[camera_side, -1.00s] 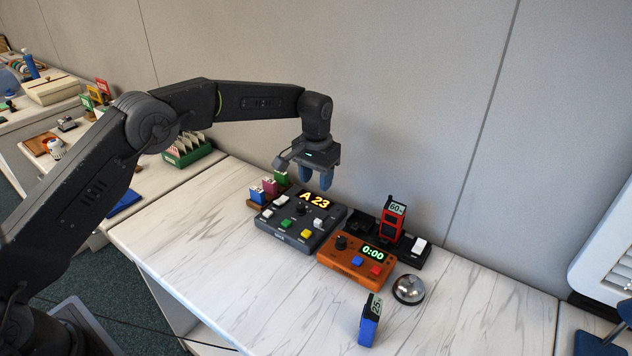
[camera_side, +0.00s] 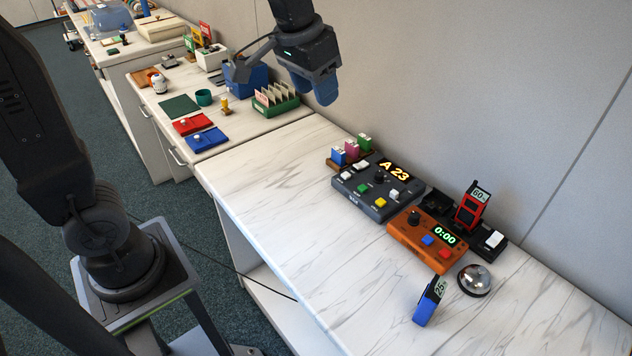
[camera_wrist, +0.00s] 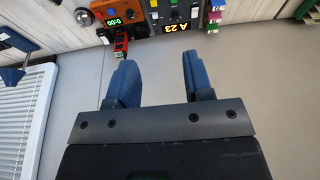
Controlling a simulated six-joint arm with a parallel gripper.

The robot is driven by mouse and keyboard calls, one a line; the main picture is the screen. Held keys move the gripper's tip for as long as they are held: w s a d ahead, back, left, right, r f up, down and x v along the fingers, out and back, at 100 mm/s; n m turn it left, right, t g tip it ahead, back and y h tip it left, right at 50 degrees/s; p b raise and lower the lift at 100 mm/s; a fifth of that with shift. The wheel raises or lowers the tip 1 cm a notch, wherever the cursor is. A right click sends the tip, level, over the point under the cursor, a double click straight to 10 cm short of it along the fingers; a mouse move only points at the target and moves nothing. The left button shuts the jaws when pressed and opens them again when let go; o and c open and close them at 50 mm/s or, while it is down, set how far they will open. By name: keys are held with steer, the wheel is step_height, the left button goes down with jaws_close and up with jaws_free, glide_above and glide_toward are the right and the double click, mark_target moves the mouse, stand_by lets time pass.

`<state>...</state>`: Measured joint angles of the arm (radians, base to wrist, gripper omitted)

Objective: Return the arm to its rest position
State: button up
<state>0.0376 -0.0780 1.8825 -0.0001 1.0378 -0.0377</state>
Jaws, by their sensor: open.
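My gripper (camera_side: 318,88) is high above the back of the marble-topped counter (camera_side: 300,240), left of and above the devices. Its two blue fingers show apart and empty in the wrist view (camera_wrist: 157,80), with bare wall between them. My arm rises at the left of the side view, and its upper part is out of the frame.
A dark console (camera_side: 375,187) reading "A 23" and an orange timer box (camera_side: 425,238) reading "0:00" stand on the counter. A red unit (camera_side: 470,207) stands upright in a black dock. A blue unit (camera_side: 428,301) and a silver bell (camera_side: 475,280) are in front.

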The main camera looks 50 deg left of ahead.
steer(key=s+f+t, duration=0.1)
steer(key=s+f, duration=0.1)
steer(key=s, duration=0.6)
steer(key=s+a+f+t, duration=0.1)
steer(key=s, duration=0.7)
steer(key=shift+s+a+f, duration=0.2)
steer(key=shift+s+f, duration=0.15)
steer(key=shift+f, duration=0.05)
steer(key=shift+c, duration=0.2)
stand_by(1.0)
